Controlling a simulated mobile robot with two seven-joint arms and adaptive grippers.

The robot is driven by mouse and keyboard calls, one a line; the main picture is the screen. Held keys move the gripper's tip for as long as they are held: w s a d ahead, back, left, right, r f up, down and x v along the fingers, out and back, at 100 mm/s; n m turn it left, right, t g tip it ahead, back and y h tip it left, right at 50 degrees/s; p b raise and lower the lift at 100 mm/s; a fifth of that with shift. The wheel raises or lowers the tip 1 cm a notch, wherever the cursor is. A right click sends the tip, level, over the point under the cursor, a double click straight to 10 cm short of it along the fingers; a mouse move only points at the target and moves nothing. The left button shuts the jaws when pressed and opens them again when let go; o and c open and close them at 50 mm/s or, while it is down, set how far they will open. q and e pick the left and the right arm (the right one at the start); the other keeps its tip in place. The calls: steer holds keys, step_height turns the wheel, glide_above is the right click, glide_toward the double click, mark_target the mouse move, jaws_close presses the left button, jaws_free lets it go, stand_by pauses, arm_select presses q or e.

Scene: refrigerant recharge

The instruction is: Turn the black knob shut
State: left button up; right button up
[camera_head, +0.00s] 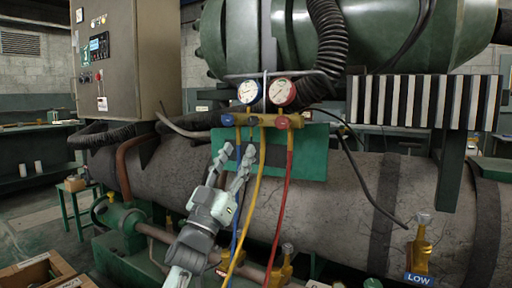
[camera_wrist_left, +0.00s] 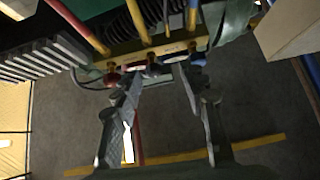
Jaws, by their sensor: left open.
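The yellow manifold (camera_head: 262,119) hangs in front of the green machine, with a blue-rimmed gauge (camera_head: 249,91) and a red-rimmed gauge (camera_head: 282,92) above it. A blue knob (camera_head: 228,120) is at its left end and a red knob (camera_head: 283,123) at its right. In the left wrist view a dark knob (camera_wrist_left: 153,69), which may be the black one, sits mid-manifold between the fingertips. I cannot make it out clearly in the head view. My left gripper (camera_head: 235,162) is open just below the manifold; it also shows in the wrist view (camera_wrist_left: 157,76). I cannot tell whether it touches anything.
Blue (camera_head: 240,210), yellow (camera_head: 251,200) and red (camera_head: 283,200) hoses hang close beside my left gripper. A green plate (camera_head: 312,150) is behind. A brass valve (camera_head: 420,245) labelled LOW stands at the lower right. A grey control cabinet (camera_head: 140,65) stands at the left.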

mark_target(251, 125)
arm_select(q)
steer(key=r, duration=0.1)
steer(key=d+h, duration=0.1)
steer(key=r+m+h, duration=0.1)
steer(key=shift+s+d+r, duration=0.15)
steer(key=shift+s+r, duration=0.1)
steer(key=shift+r, duration=0.1)
steer(key=x, duration=0.7)
steer(key=shift+w+f, duration=0.1)
steer(key=shift+w, duration=0.05)
steer(key=shift+c, duration=0.2)
jaws_close()
